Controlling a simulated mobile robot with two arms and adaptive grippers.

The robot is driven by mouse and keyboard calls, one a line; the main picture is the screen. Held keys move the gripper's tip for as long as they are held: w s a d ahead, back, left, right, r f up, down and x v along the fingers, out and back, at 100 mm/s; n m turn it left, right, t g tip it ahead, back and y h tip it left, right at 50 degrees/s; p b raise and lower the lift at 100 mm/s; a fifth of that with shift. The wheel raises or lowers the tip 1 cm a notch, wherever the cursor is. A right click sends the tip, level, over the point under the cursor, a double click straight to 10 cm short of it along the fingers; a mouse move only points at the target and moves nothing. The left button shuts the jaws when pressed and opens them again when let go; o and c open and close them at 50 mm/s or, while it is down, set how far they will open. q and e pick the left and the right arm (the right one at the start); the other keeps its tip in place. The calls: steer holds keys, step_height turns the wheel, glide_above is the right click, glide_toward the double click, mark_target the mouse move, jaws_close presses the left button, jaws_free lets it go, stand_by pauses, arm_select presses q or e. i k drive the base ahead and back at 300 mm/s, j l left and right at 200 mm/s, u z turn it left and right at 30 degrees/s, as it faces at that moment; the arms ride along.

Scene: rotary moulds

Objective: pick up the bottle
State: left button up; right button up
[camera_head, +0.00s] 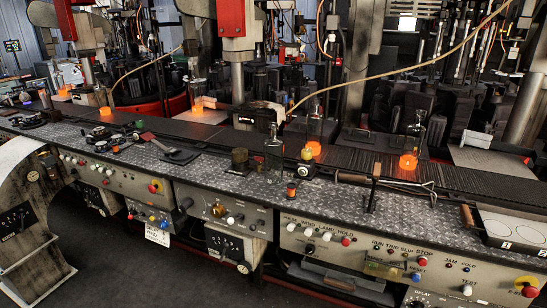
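A clear glass bottle (274,155) stands upright on the grey diamond-plate ledge (335,200), near the middle of the view. Two more clear bottles with glowing orange bases stand farther back by the dark conveyor: one just right of the middle (314,128) and one farther right (412,142). Neither of my grippers shows in this view, and nothing is seen touching the bottles.
A dark cylindrical pot (240,159) and a small amber jar (291,190) stand near the ledge bottle. A metal tool with a rod frame (385,185) lies to the right. Control panels with knobs and buttons (400,260) line the front below the ledge. Dark floor (130,270) is clear at lower left.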

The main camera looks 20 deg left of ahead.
mark_target(274, 146)
steer(key=i+j+z, duration=0.2)
steer(key=j, duration=0.25)
steer(key=j+z, duration=0.2)
steer(key=j, duration=0.25)
steer(key=i+j+z, duration=0.2)
steer(key=j, duration=0.3)
steer(key=k+l, duration=0.05)
steer(key=k, duration=0.05)
